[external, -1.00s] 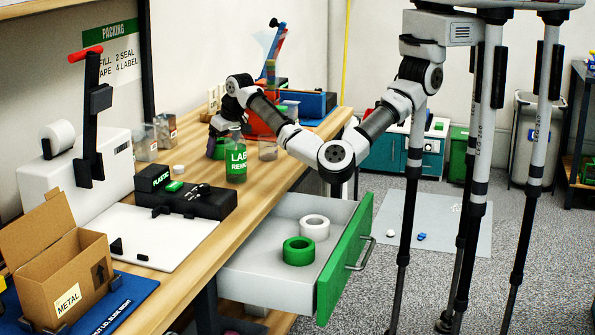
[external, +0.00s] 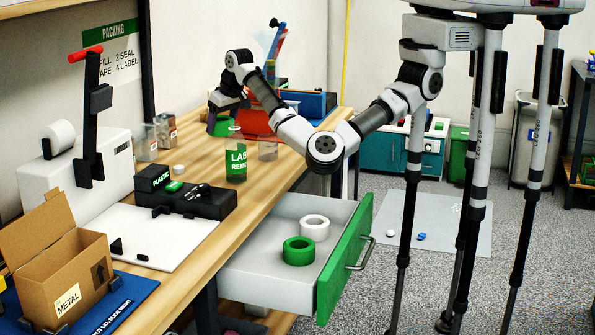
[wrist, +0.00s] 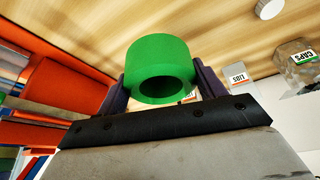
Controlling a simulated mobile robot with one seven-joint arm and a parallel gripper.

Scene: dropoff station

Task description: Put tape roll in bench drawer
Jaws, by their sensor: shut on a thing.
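My gripper (wrist: 165,100) is shut on a green tape roll (wrist: 158,58); a dark finger lies on each side of it and the roll's hole shows. In the external view the held roll (external: 218,127) hangs below my gripper (external: 222,112), above the far part of the workbench. The bench drawer (external: 262,262), grey with a green front, is pulled open. A second green tape roll (external: 299,251) and a white tape roll (external: 315,228) lie inside it, close together.
A black sealer (external: 200,203) and a cardboard box (external: 60,262) are nearer.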

